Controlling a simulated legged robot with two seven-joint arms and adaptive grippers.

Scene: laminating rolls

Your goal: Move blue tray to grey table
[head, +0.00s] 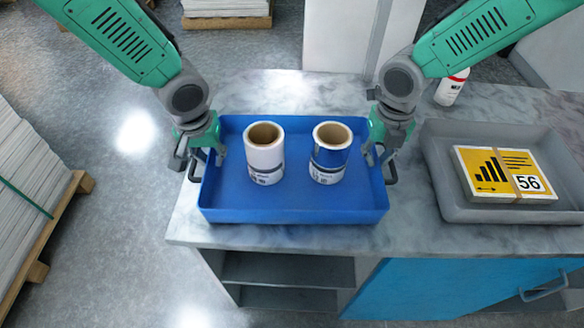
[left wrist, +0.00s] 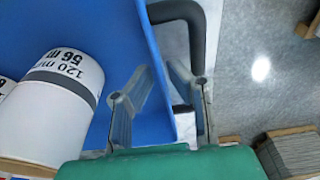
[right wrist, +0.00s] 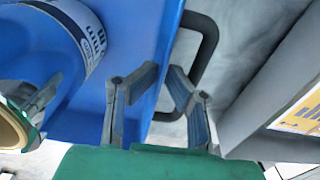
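The blue tray (head: 290,204) lies flat on a grey marbled worktop (head: 305,238). It holds two upright rolls, one with a white wrap (head: 264,157) and one with a blue and white wrap (head: 329,155). My left gripper (head: 204,158) is at the tray's left wall; in the left wrist view its fingers (left wrist: 158,70) are drawn together on either side of the wall, beside the dark handle (left wrist: 190,25). My right gripper (head: 380,155) is at the right wall; its fingers (right wrist: 163,72) close on that wall in the same way. Fingertip contact is partly hidden.
A grey tray (head: 456,213) with a yellow box marked 56 (head: 503,174) stands to the right. A white bottle (head: 451,88) is behind it. A pallet with stacked sheets (head: 30,190) stands on the floor at the left. A blue cabinet door (head: 440,290) is below the worktop.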

